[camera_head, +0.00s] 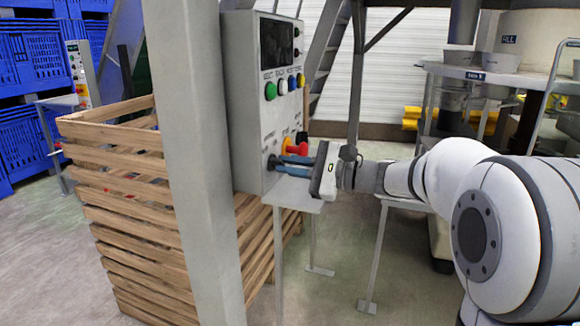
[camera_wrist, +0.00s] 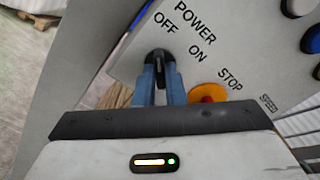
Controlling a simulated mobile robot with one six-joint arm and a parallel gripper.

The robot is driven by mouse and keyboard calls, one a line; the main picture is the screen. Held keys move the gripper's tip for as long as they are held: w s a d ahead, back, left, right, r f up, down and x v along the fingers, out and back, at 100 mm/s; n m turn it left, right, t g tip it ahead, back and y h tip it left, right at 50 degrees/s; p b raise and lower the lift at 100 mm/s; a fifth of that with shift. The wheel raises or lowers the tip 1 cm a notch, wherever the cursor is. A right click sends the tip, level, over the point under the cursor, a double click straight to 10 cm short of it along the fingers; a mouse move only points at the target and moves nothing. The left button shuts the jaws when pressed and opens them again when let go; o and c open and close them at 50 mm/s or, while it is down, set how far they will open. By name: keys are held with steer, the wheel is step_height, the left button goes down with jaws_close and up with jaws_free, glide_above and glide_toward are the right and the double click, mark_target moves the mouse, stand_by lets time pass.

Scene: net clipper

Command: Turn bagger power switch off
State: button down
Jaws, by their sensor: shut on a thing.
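The bagger control panel (camera_head: 262,100) is a grey box with a dark screen and coloured buttons. Its black power switch (camera_wrist: 158,56) shows in the wrist view beside the printed words POWER, OFF and ON. My gripper (camera_head: 276,163) reaches the lower part of the panel from the right. Its two blue fingers (camera_wrist: 158,72) are closed around the switch knob, one on each side. The fingers cover part of the knob, and I cannot tell which label it points at.
A red stop button on a yellow base (camera_head: 296,147) sits close to my fingers, just right of the switch; it also shows in the wrist view (camera_wrist: 208,94). A grey post (camera_head: 200,150) and a slatted wooden crate (camera_head: 120,190) stand left of the panel. A metal stand (camera_head: 300,198) is below.

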steer(key=c, duration=1.5)
jaws_free()
steer(key=v, duration=0.7)
steer(key=shift+s+d+p, duration=0.15)
steer(key=shift+d+p, duration=0.15)
steer(key=shift+p, duration=0.05)
